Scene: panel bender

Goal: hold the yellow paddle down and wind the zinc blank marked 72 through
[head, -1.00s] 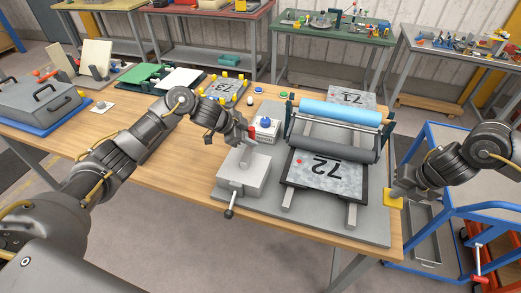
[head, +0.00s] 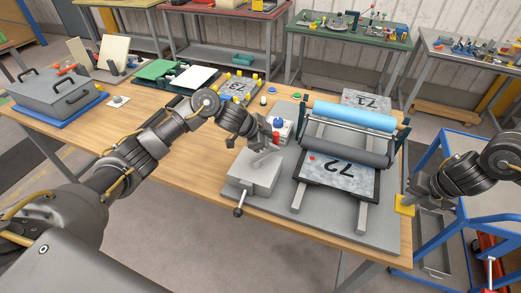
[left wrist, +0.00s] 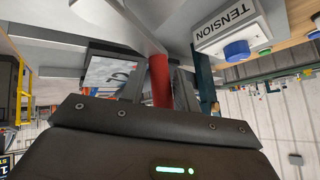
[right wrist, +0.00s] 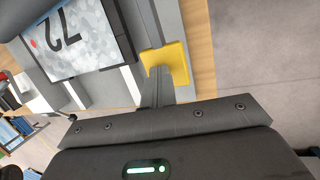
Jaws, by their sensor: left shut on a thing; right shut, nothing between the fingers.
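The zinc blank marked 72 (head: 338,174) lies on a black-edged bed in front of the rollers, its number upside down in the head view; it also shows in the right wrist view (right wrist: 80,35). My left gripper (head: 272,148) is shut on the upright red crank handle (left wrist: 160,82) above the grey crank box (head: 252,174). My right gripper (right wrist: 157,88) is shut and empty, its tips against the yellow paddle (right wrist: 172,62) at the plate's right front corner. The paddle also shows in the head view (head: 404,205). I cannot tell how far it is pressed.
A grey roller (head: 345,145) and a blue roller (head: 348,114) span the machine. A blank marked 71 (head: 366,98) lies behind them. The TENSION box (left wrist: 228,32) with a blue knob stands behind the crank. A blue cart (head: 455,165) is at the right.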

